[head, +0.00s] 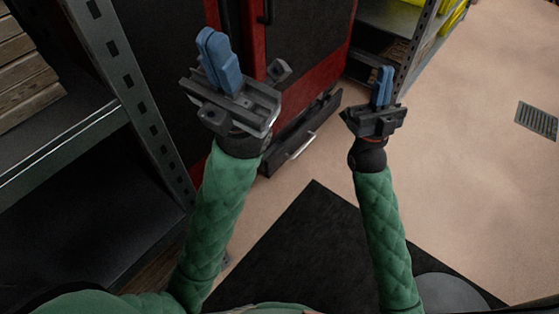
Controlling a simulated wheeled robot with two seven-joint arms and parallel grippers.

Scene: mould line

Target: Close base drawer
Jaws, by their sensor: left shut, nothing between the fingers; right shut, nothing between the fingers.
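The base drawer (317,127) is a dark, low drawer at the foot of a red and black cabinet (309,50). It stands out from the cabinet front near the floor, with a light metal handle (302,147) on its face. My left gripper (216,55), with blue fingers, is shut and empty in front of the cabinet, up and to the left of the drawer in the picture. My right gripper (384,82) is shut and empty, to the right of the drawer. Neither gripper appears to touch the drawer.
A metal shelf rack (130,80) with wooden slats (22,75) stands close on the left. Another rack (420,50) with yellow items stands behind on the right. A black mat (310,240) lies on the floor. The floor at right is clear, with a drain grate (537,120).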

